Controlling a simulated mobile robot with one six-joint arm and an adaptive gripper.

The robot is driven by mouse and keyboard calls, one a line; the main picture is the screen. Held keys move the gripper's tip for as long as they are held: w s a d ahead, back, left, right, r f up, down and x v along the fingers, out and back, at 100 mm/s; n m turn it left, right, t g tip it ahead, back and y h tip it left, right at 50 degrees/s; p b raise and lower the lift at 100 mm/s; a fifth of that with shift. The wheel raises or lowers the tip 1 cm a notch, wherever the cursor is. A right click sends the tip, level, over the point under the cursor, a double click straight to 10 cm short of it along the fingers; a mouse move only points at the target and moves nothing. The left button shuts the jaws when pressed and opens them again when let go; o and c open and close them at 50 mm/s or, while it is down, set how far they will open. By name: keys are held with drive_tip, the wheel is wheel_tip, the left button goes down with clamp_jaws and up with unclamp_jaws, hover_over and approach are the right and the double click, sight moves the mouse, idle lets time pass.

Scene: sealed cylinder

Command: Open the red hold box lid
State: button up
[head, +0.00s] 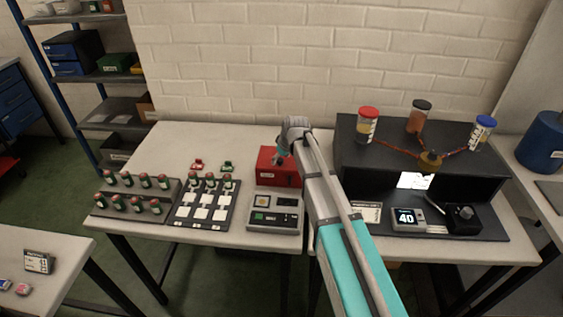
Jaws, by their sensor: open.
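The red hold box (268,176) stands on the left table, behind a grey scale-like device. Its lid looks shut, though my arm covers part of its right side. My gripper (282,158) is over the top of the red box at the end of my extended arm. It is open and holds nothing that I can see. Its fingertips are small in this view, and I cannot tell whether they touch the lid.
A grey device (275,213) stands just in front of the box. Racks of red-capped vials (133,193) and a dark tray with white squares (204,204) are left. A black bench unit (400,150) with jars stands right. Bare table (235,143) lies behind the box.

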drive_tip(key=shift+f, duration=0.1)
idle(0.3)
clamp_jaws()
